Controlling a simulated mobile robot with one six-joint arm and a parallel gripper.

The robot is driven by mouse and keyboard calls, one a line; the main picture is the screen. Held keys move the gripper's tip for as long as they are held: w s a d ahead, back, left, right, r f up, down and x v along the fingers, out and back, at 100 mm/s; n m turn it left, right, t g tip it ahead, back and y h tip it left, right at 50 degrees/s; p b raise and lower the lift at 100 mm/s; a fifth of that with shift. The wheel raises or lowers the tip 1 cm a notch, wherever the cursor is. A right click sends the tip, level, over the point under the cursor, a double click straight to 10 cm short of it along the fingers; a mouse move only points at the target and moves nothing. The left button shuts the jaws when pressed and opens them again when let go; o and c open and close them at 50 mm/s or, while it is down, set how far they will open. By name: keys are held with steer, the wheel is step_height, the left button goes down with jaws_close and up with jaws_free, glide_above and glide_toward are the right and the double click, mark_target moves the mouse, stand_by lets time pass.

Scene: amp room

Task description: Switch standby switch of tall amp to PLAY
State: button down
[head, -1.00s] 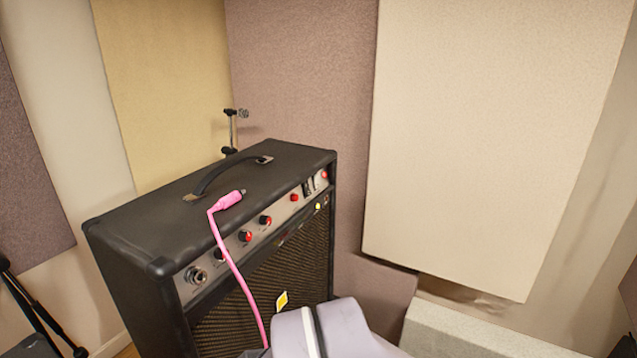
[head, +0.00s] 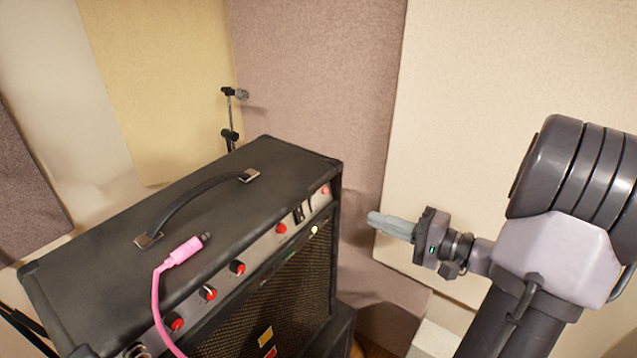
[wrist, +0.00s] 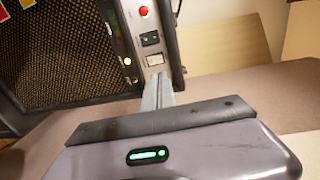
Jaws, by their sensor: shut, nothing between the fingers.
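The tall amp (head: 190,215) is a black cabinet with a handle on top and a control panel along its upper front edge. Small dark switches (head: 298,214) sit near the panel's right end, past the last red knob. They also show in the wrist view (wrist: 150,39), above a pale plate (wrist: 155,59). I cannot read their labels or tell which is standby or its position. My gripper (head: 373,220) is shut and empty, to the right of the amp, its fingers pointing left toward it. In the wrist view the fingers (wrist: 158,86) appear just below the pale plate; contact is unclear.
A pink cable plug (head: 185,250) lies over the amp's top front edge, its cable hanging in front. Red knobs (head: 237,268) line the panel. A small stand (head: 230,115) is behind the amp. Wall panels (head: 315,80) close off the back.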

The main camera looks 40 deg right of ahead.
mark_target(326, 201)
steer(key=shift+d, duration=0.2)
steer(key=shift+s, duration=0.1)
steer(key=x, duration=1.4)
steer(key=shift+b, duration=0.35)
